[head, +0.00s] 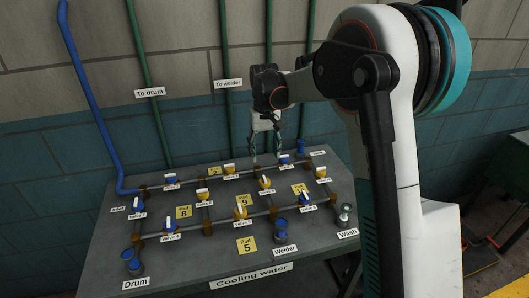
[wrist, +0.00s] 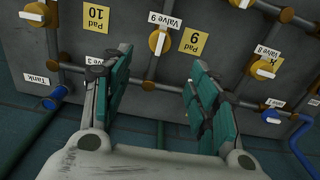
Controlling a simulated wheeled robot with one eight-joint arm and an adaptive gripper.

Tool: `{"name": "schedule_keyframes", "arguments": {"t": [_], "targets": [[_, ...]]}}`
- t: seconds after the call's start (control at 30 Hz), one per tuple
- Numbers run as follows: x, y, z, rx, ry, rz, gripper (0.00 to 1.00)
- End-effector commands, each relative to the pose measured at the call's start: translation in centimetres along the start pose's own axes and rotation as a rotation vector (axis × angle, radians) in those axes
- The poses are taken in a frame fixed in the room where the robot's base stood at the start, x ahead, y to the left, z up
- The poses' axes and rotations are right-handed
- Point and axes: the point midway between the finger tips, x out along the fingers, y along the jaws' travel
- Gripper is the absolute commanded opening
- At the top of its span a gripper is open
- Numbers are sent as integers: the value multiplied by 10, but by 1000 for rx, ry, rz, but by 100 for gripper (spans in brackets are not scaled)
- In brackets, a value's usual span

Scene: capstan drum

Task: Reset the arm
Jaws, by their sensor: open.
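My arm reaches from the right side of the head view out over the cooling water table (head: 120,258). My gripper (head: 266,150) hangs above the back part of the table, fingers pointing down. In the wrist view my gripper (wrist: 155,88) is open, its two teal-padded fingers well apart with nothing between them. Valve 9 (wrist: 158,42) with a yellow body and white handle lies beyond the fingertips, apart from them. The left finger partly covers a valve label.
Pipes with blue and yellow valves cover the table. Yellow tags include Pad 8 (head: 184,212) and Pad 5 (head: 247,245). A blue pipe (head: 88,90) and green pipes (head: 223,75) run up the wall behind. A dark green bench (head: 505,170) stands at the right.

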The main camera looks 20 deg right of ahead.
Motion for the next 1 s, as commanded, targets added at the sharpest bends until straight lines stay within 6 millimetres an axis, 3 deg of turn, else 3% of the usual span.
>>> {"name": "schedule_keyframes", "arguments": {"t": [0.13,0.27,0.6,0.8,1.0], "targets": [[-4,0,3,0,7,0,54],[-22,0,19,1,36,0,54],[-82,0,97,5,180,2,54],[-103,-1,148,7,267,3,54],[-112,-1,200,9,354,3,54]]}}
